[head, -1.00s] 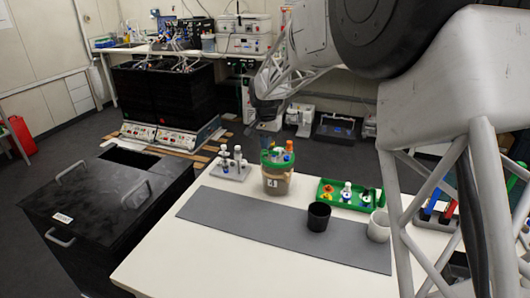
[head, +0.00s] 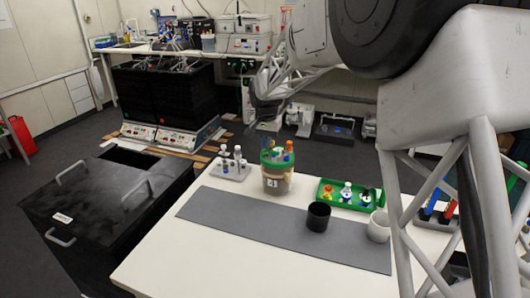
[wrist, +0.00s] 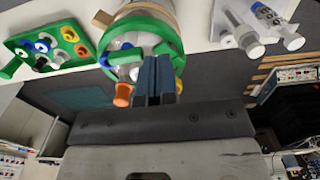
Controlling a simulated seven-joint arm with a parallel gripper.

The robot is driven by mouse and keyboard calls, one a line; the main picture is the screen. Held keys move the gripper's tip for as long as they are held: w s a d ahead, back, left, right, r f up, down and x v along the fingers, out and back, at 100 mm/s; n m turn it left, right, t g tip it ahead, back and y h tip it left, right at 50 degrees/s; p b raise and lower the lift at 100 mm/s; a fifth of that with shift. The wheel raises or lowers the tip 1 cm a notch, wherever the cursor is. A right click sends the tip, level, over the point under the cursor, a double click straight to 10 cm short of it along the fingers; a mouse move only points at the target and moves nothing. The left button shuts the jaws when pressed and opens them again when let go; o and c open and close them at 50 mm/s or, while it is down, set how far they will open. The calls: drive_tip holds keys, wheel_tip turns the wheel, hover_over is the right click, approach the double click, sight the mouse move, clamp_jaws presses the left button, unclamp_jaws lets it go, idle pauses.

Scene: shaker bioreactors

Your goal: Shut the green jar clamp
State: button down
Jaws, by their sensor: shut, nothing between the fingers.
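The jar (head: 277,183) stands on the white table behind the grey mat, with a pale label on its front. A green ring, the clamp (head: 268,157), circles its top. Blue, white and orange fittings stick up from the lid. In the wrist view the green clamp (wrist: 177,45) rings the jar's crowded lid, and an orange fitting (wrist: 123,95) shows at its edge. My gripper (wrist: 155,62) is shut and empty, its dark fingers close together over the clamp's near edge. I cannot tell whether they touch it. The fingers hide part of the ring.
A green tray (head: 328,201) with small bottles lies right of the jar. A pale rack (head: 231,175) with white-capped vials stands left. A black cup (head: 318,217) and a white cup (head: 379,226) stand on the grey mat (head: 245,222). The mat's left part is bare.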

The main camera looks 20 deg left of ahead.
sight(266, 154)
drive_tip(key=shift+f, duration=1.4)
idle(1.6)
drive_tip(key=shift+r, duration=3.5)
drive_tip(key=shift+d+r, duration=0.1)
